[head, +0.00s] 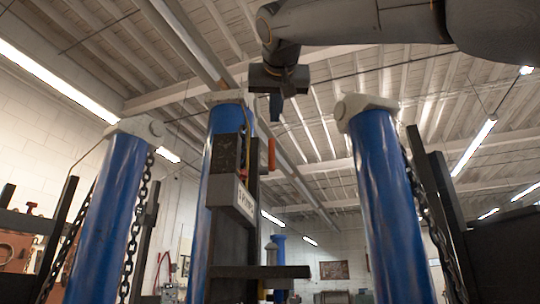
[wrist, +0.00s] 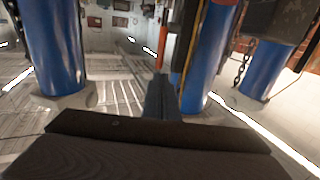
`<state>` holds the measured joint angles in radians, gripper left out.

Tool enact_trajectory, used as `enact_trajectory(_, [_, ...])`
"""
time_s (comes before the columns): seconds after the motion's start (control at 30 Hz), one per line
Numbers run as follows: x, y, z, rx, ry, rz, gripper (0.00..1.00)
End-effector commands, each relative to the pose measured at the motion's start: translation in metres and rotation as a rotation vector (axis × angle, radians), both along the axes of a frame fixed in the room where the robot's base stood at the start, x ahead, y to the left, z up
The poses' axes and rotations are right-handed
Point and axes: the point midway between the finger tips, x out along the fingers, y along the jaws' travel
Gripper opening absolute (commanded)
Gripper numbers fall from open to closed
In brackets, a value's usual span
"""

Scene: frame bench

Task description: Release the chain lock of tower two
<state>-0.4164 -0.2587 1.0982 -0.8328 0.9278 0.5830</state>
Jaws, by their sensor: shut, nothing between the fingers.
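My gripper (head: 276,108) points down near the top of the middle blue tower (head: 228,118), with its fingers shut and empty. A red-orange handle (head: 271,154) stands upright by a dark carriage (head: 229,226) on that tower, a little below my fingertips. In the wrist view, which looks upside down, my shut gripper (wrist: 161,88) lines up with the red-orange handle (wrist: 166,40) beside a blue tower (wrist: 209,50). I cannot tell whether they touch. A white label (head: 244,197) is on the carriage, but I cannot read it surely. No tower number is legible.
Blue towers stand at left (head: 108,220) and right (head: 388,205), with grey-white caps. Dark chains hang at the left tower (head: 136,225) and the right tower (head: 421,205). Dark upright posts flank them. The space right of the handle, toward the right tower, looks open.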

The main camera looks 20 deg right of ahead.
Motion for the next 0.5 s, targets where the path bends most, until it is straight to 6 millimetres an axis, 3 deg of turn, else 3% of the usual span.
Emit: enact_trajectory(0.5, [0.0044,-0.0041,-0.0035,-0.001,0.001,-0.008,0.0])
